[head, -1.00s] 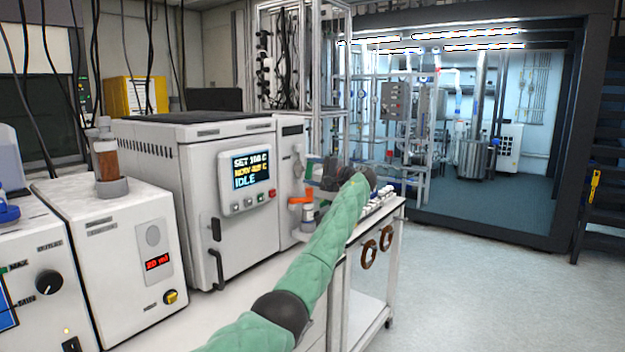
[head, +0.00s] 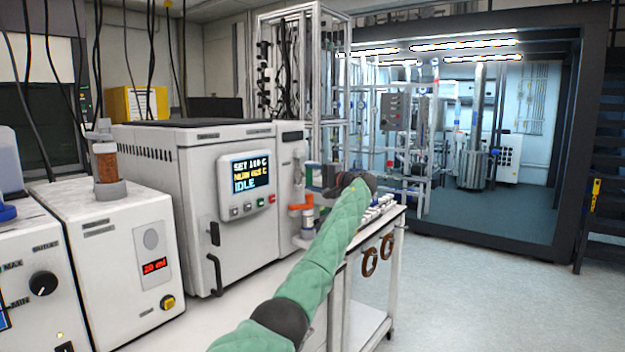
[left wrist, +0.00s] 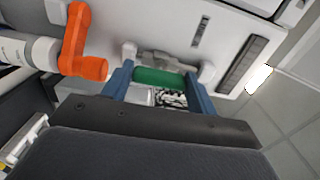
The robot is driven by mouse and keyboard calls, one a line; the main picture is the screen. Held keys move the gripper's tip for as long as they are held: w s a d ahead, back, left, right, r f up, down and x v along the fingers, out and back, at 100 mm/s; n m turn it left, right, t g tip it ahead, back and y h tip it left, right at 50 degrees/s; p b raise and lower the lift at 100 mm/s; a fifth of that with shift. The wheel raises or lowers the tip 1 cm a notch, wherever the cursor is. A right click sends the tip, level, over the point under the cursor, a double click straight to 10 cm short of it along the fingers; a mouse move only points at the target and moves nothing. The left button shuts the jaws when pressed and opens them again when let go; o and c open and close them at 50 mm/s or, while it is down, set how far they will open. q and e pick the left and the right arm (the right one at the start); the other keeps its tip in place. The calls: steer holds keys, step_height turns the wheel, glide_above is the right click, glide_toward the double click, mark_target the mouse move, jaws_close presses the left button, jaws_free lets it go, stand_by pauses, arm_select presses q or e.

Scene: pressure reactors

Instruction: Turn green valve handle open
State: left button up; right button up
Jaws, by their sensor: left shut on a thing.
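The green valve handle (left wrist: 160,77) shows in the left wrist view as a short green bar in front of the white machine panel. My left gripper (left wrist: 158,88) has its two blue fingers on either side of the bar and is shut on it. In the head view my left gripper (head: 317,178) is at the right side of the white oven-like unit (head: 200,175), small and partly hidden by its own wrist. The fingers cover the ends of the handle. My right gripper is not in view.
An orange lever (left wrist: 85,45) on a pale fitting is close to the left of my fingers; it also shows in the head view (head: 301,207), below the gripper. A white bench cart (head: 365,290) with brown rings stands to the right. Open floor (head: 480,300) lies beyond it.

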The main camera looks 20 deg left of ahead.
arm_select(q)
steer(key=shift+f, duration=0.2)
steer(key=o, duration=1)
steer(key=shift+r, duration=0.1)
steer(key=shift+s+d, duration=0.1)
steer(key=shift+d, duration=0.2)
steer(key=b+v, duration=0.1)
steer(key=v, duration=0.6)
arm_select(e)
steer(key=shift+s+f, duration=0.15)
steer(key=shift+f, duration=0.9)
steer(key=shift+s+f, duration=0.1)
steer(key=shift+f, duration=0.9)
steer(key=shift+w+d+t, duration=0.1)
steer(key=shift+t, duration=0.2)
